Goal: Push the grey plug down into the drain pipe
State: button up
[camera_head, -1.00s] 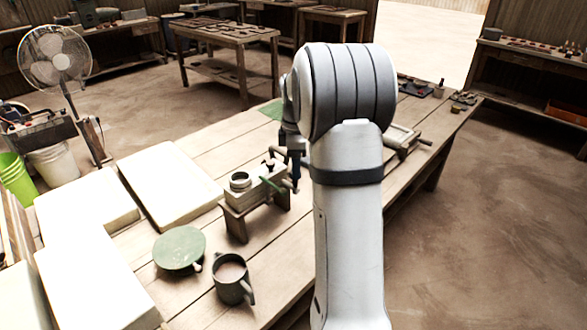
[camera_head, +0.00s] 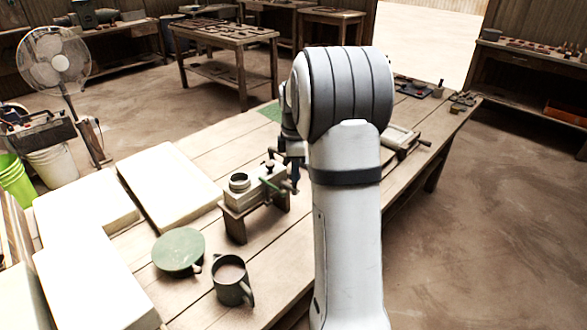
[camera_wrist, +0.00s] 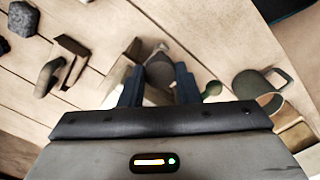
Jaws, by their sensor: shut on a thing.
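My gripper (camera_wrist: 157,74) is shut on a rounded grey piece (camera_wrist: 161,71), which looks like the grey plug, between its two dark fingers in the wrist view. In the head view my gripper (camera_head: 293,172) is mostly behind my arm, beside the right end of a pale block (camera_head: 238,200) on a small wooden stand (camera_head: 235,228). A dark round ring (camera_head: 239,182) stands on the block's left part. I cannot tell which part is the drain pipe, or whether the held piece touches it. A green handle (camera_head: 270,186) sticks out near my gripper.
A grey mug (camera_head: 231,281) and a green round disc (camera_head: 179,250) stand at the table's front. Large pale slabs (camera_head: 172,184) cover the left side. A vise-like tool (camera_head: 400,140) lies right of my arm. Bare planks lie behind the stand.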

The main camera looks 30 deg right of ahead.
grip_shut()
jog(key=shift+s+f+b, duration=0.1)
jog(key=shift+f+b, duration=0.4)
jog(key=shift+f, duration=0.8)
jog(key=o, duration=1)
grip_release()
jog(key=shift+r+p, duration=0.3)
jog(key=shift+r, duration=3.6)
